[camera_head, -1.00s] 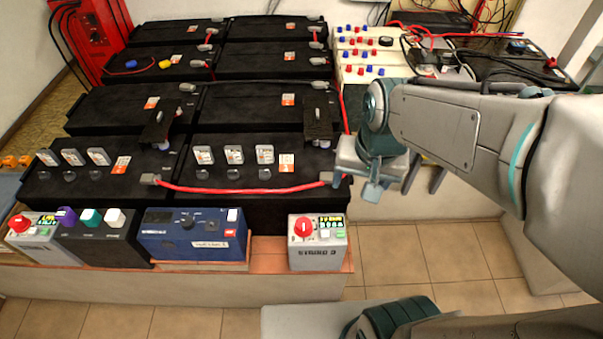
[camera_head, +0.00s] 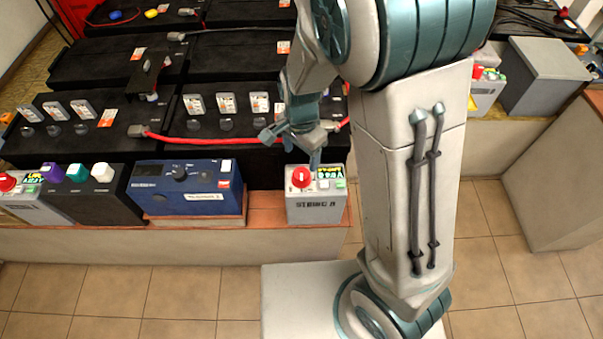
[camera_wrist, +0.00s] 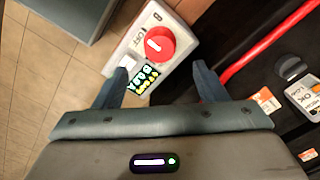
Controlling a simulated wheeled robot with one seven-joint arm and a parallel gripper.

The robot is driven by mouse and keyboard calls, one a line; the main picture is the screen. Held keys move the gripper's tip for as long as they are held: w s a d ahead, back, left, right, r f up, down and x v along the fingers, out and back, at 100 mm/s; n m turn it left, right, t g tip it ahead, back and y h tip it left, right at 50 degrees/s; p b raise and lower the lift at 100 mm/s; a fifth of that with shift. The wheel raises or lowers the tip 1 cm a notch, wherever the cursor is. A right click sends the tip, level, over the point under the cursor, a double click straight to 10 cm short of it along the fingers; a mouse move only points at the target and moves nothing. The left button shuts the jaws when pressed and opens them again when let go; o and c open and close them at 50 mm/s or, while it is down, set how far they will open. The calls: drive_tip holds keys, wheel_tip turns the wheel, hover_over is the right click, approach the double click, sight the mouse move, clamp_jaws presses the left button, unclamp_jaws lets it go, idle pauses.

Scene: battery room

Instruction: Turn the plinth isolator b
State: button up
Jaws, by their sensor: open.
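A grey isolator box (camera_head: 315,209) with a round red knob (camera_head: 303,177) stands on the plinth's front ledge. Its label starts with "STRING"; I cannot read the last letter surely. The knob bears a white mark. My gripper (camera_head: 303,146) is open and empty, above and behind this box. In the wrist view, the red knob (camera_wrist: 160,43) lies beyond the fingertips, between their lines, and my gripper (camera_wrist: 160,80) is apart from it. A white button and a lit yellow-green display sit beside the knob. A similar box with a red knob (camera_head: 7,182) stands at the far left.
A blue instrument box (camera_head: 187,202) and a black box with coloured knobs (camera_head: 95,208) stand left along the ledge. Black batteries (camera_head: 165,135) with a red cable (camera_head: 215,140) lie behind.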

sight(301, 173)
wheel_tip(301, 173, down, 9)
drive_tip(key=shift+b, duration=0.8)
drive_tip(key=c, duration=1)
